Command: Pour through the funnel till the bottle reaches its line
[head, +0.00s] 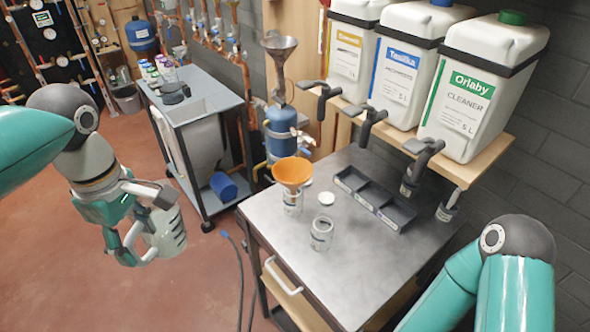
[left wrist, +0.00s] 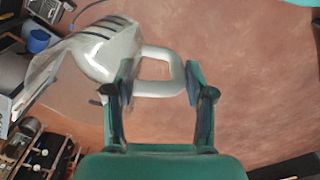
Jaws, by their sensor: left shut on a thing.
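My left gripper (head: 128,240) is shut on the handle of a clear jug with dark level marks (head: 168,236). It holds the jug over the floor, left of the metal table. In the left wrist view the fingers (left wrist: 160,88) sit at the pale handle, and the jug body (left wrist: 105,48) lies to the upper left. I cannot tell how much liquid it holds. An orange funnel (head: 292,171) sits on a clear bottle (head: 292,204) on the table. The bottle's line and level are too small to read. My right gripper is out of view.
The metal table (head: 265,225) also holds a clear jar (head: 321,236), a white lid (head: 326,198) and a dark compartment tray (head: 374,200). Large cleaner canisters (head: 478,90) with taps stand on a shelf behind. A grey cart (head: 190,108) stands at the back left.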

